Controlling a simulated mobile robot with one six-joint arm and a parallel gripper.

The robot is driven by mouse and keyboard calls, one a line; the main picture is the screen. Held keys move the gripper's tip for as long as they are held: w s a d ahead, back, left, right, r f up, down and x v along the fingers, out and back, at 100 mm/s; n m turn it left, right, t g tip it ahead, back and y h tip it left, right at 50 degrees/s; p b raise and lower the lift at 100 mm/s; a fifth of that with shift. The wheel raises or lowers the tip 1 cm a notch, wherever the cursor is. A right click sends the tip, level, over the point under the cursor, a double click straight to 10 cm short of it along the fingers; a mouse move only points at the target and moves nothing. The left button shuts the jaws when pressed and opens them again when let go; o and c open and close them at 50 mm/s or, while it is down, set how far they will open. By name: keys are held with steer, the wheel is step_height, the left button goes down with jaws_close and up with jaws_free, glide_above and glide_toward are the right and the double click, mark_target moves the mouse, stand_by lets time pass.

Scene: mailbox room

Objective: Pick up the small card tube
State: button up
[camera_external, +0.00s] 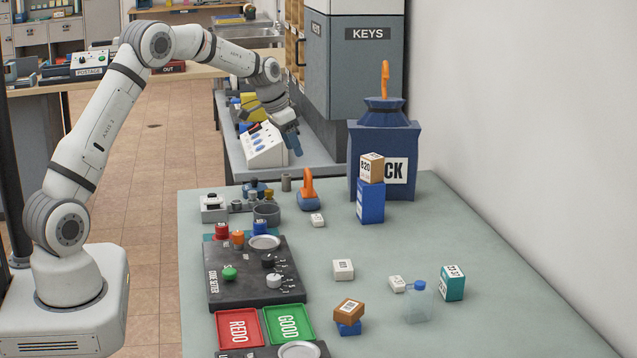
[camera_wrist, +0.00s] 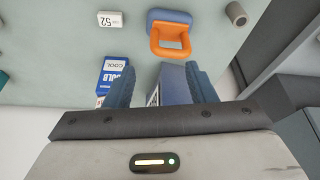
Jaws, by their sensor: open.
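A small grey-brown tube (camera_external: 286,182), which looks like the card tube, stands upright near the far edge of the green table. It also shows in the wrist view at the top right (camera_wrist: 236,14), with a dark open end. My gripper (camera_external: 291,130) is above and beyond it in the external view, near the far table edge. In the wrist view my gripper (camera_wrist: 160,72) has its two blue fingers apart, with nothing held between them. The tube is outside the fingers, up and to their right.
An orange-handled blue tool (camera_external: 308,194) stands just right of the tube. A tall blue bin (camera_external: 402,143) and stacked boxes (camera_external: 370,204) stand further right. A grey cup (camera_external: 267,212) and small bottles are to the left.

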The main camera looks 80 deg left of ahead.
glide_above(288, 175)
steer(key=s+d, duration=0.2)
steer(key=s, duration=0.1)
step_height(288, 175, down, 8)
steer(key=shift+n+y, duration=0.3)
steer(key=x, duration=0.2)
steer(key=p+x, duration=0.1)
steer(key=x, duration=0.2)
steer(key=a+p+x, duration=0.1)
steer(key=x, duration=0.1)
steer(key=shift+w+f, duration=0.2)
steer(key=shift+w, duration=0.1)
steer(key=c, duration=1.1)
